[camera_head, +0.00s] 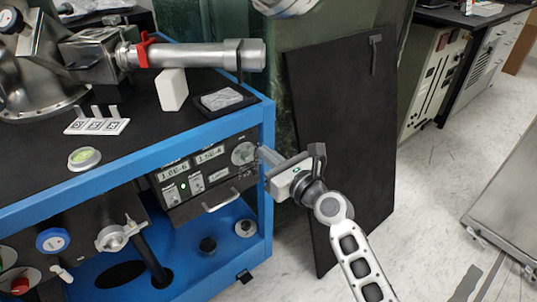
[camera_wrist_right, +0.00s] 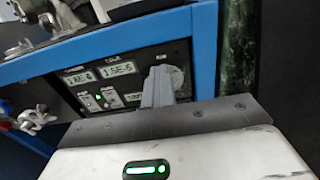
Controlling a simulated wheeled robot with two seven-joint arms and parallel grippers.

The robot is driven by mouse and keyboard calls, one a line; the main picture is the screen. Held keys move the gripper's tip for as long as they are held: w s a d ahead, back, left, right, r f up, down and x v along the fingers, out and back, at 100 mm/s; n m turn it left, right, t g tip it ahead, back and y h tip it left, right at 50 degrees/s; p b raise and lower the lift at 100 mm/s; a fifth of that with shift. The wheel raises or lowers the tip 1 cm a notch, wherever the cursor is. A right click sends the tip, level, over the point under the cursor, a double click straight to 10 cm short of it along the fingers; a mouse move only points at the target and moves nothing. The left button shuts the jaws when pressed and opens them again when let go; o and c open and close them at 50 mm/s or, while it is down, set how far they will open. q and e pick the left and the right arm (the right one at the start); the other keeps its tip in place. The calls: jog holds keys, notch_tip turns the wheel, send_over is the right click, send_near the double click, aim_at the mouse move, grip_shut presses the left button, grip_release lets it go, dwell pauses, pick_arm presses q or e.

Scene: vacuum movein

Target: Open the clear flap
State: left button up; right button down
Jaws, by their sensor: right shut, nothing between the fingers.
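The black control panel (camera_head: 208,170) sits in the blue cart frame, with two lit number displays and small switches. At its right end is a pale round fitting (camera_head: 243,152), which also shows in the right wrist view (camera_wrist_right: 178,78). The clear flap seems to lie over this fitting, but its outline and whether it is open or shut cannot be made out. My right gripper (camera_head: 264,157) is shut and empty, its fingertips close to the panel's right end. In the wrist view its fingers (camera_wrist_right: 158,92) cover part of the fitting; contact cannot be told. My left gripper is not in view.
The blue cart's corner post (camera_head: 267,195) stands by my right gripper. A black board (camera_head: 345,120) leans behind my right arm. A metal handle (camera_head: 221,201) sticks out below the panel. The pale floor at the right is open, with a flat grey object (camera_head: 505,205) there.

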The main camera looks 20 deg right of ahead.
dwell(0.6)
jog(key=c, duration=1.4)
grip_release()
jog(key=shift+c, duration=0.2)
